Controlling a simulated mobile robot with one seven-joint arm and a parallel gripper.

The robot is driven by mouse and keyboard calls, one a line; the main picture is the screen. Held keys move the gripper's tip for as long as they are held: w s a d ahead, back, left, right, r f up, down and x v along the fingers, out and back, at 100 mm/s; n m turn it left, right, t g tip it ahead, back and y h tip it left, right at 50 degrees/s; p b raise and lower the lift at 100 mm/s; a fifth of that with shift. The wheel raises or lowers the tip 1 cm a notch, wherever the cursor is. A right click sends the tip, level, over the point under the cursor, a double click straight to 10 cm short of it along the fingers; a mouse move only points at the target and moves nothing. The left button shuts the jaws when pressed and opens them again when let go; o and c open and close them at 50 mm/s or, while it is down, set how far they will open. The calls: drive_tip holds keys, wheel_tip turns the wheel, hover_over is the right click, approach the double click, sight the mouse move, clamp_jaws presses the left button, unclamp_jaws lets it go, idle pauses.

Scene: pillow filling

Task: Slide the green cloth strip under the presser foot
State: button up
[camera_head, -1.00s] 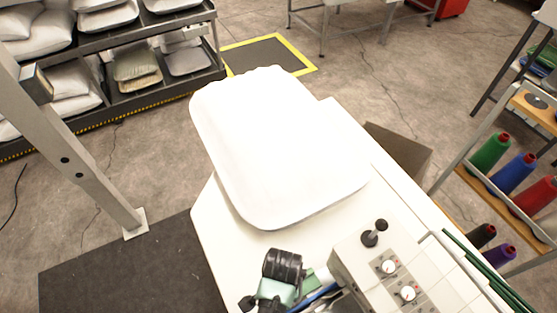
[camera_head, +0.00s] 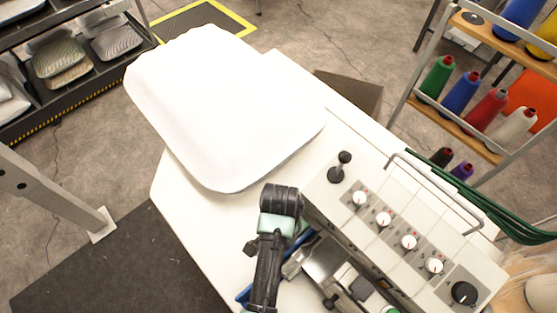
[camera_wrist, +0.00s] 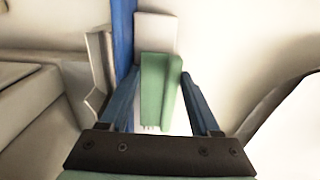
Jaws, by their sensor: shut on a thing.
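The green cloth strip (camera_wrist: 153,88) stands out in the wrist view, folded, with its near part between my fingers. My gripper (camera_wrist: 160,80) is shut on it. A pale flat piece (camera_wrist: 155,32) and a blue upright bar (camera_wrist: 123,40) lie just beyond the strip; I cannot tell whether either belongs to the presser foot. The sewing machine (camera_head: 405,225) with its knobs is at the lower right in the head view. My arm reaches in beside its left end, and the machine head and arm hide the presser foot and the strip there.
A large white pillow (camera_head: 225,110) lies on the white table (camera_head: 185,205) left of the machine. A rack of coloured thread cones (camera_head: 490,108) stands at the right. A grey post (camera_head: 60,200) rises at the left, and shelves of pillows (camera_head: 75,50) stand behind.

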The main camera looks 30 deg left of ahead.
drive_tip(key=shift+s+f, duration=0.1)
drive_tip(key=shift+f, duration=0.05)
drive_tip(key=o, duration=1.4)
drive_tip(key=shift+f, duration=0.1)
drive_tip(key=shift+c, duration=0.2)
drive_tip(key=shift+s, duration=0.1)
drive_tip(key=shift+d+f, duration=0.1)
drive_tip(key=shift+d, duration=0.05)
drive_tip(key=shift+r, duration=0.45)
drive_tip(key=r, duration=0.4)
drive_tip(key=r+p, duration=0.1)
drive_tip(key=r, duration=0.7)
drive_tip(key=shift+w+a+r+p, duration=0.2)
drive_tip(key=shift+a+r+p, duration=0.1)
drive_tip(key=shift+a+r, duration=0.1)
